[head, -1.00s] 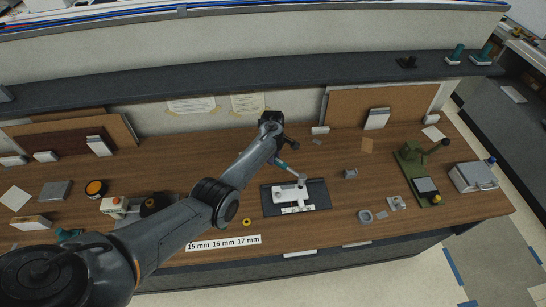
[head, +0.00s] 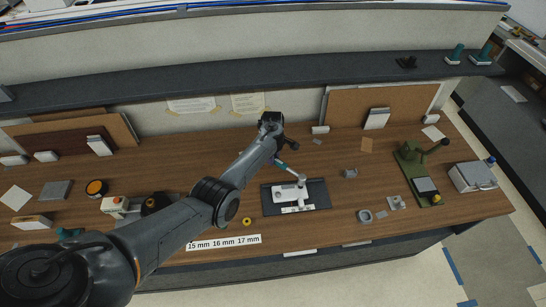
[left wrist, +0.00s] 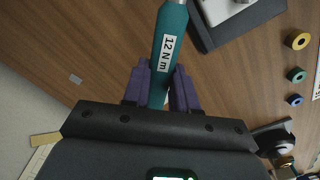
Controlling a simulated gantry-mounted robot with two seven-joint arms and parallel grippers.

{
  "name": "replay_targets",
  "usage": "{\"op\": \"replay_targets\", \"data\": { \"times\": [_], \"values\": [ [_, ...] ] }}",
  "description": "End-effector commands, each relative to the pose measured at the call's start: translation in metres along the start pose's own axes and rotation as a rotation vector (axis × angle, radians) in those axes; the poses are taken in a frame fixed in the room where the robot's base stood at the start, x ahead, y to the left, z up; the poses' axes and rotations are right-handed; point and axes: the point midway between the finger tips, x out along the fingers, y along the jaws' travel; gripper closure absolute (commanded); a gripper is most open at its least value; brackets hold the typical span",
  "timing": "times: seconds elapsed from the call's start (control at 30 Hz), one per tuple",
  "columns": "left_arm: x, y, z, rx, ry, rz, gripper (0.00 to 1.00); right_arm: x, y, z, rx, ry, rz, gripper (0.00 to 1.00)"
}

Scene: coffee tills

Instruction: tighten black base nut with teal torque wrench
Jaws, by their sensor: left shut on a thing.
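The teal torque wrench (left wrist: 173,22) carries a white "12 Nm" label. My left gripper (left wrist: 161,85) is shut on its handle, with a purple finger on each side. In the head view the wrench's grey shaft (head: 291,172) slants down right from my arm. Its head end meets or hovers over the back right of a white device (head: 284,195) on a dark mat (head: 323,190); I cannot tell if it touches. I cannot make out the black base nut near the wrench head. My right gripper is not in view.
A size strip (head: 223,242) and a yellow ring (head: 247,222) lie left of the mat. Small grey parts (head: 365,215) lie to its right, before a green press (head: 418,175) and a grey box (head: 472,177). A shelf (head: 230,83) runs behind the bench.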

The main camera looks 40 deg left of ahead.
Motion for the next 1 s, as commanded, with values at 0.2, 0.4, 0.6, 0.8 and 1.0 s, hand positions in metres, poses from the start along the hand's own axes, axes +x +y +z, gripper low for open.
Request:
{"op": "replay_targets", "data": {
  "times": [0.2,0.4,0.6,0.8,1.0],
  "values": [
    [0.006,0.001,0.0,0.0,0.0,0.001,1.0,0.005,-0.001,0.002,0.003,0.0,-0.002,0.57],
    [0.012,0.001,0.0,0.0,0.0,0.002,1.0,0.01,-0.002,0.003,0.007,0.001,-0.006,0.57],
    [0.018,0.001,0.0,0.0,0.0,0.001,1.0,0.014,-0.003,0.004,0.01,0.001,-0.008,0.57],
    [0.021,0.001,0.0,0.0,0.0,0.001,1.0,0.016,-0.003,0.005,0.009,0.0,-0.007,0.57],
    [0.022,0.001,0.0,0.001,-0.001,0.001,1.0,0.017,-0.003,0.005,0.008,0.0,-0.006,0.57]
  ]
}}
